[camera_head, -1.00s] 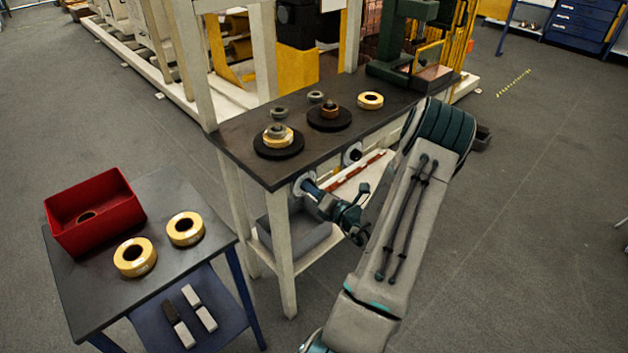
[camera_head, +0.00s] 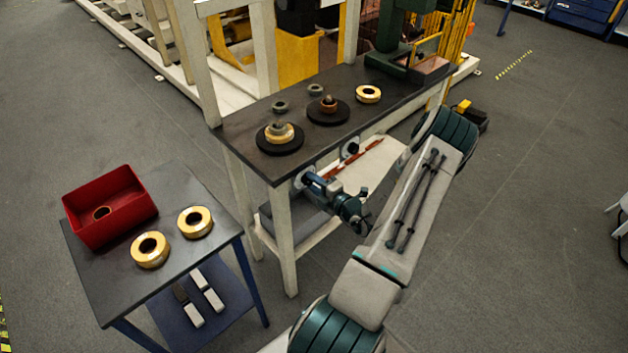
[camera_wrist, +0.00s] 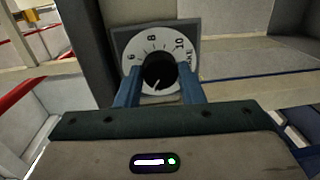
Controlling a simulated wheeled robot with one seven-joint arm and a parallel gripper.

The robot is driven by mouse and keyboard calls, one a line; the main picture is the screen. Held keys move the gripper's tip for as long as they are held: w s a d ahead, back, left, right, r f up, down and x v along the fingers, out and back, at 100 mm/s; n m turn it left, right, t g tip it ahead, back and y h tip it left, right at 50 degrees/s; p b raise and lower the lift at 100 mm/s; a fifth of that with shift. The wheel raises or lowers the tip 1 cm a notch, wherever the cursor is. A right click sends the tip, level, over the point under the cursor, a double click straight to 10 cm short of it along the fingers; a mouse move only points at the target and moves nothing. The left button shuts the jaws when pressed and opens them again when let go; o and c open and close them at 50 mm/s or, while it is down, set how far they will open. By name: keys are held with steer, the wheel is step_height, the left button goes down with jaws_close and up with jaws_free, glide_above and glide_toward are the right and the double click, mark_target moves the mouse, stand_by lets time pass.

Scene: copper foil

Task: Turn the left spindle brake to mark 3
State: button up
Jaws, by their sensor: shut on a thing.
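The left spindle brake is a black knob (camera_wrist: 159,71) on a white round dial (camera_wrist: 181,50) with a dark square plate. The figures 6, 8 and 10 show above the knob; the dial's lower part is hidden by the knob and my gripper. A pale line on the knob points down and slightly left; the mark there cannot be read. My gripper (camera_wrist: 160,86) has one blue finger on each side of the knob and is shut on it. In the head view my gripper (camera_head: 310,180) reaches the left dial (camera_head: 299,177) under the bench's front edge.
A second knob (camera_head: 351,149) sits to the right on the bench (camera_head: 240,138) front. Two spindles with black discs (camera_head: 265,147) stand on top. A side table (camera_head: 185,255) at left holds a red bin (camera_head: 110,215) and tape rolls (camera_head: 150,250).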

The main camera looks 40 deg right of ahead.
stand_by(0.4)
steer(key=o, duration=1)
steer(key=shift+m, duration=0.3)
steer(key=s, duration=0.4)
steer(key=s+b, duration=0.1)
steer(key=s, duration=0.4)
steer(key=s+d+r, duration=0.1)
steer(key=s, duration=0.4)
steer(key=shift+w, duration=0.1)
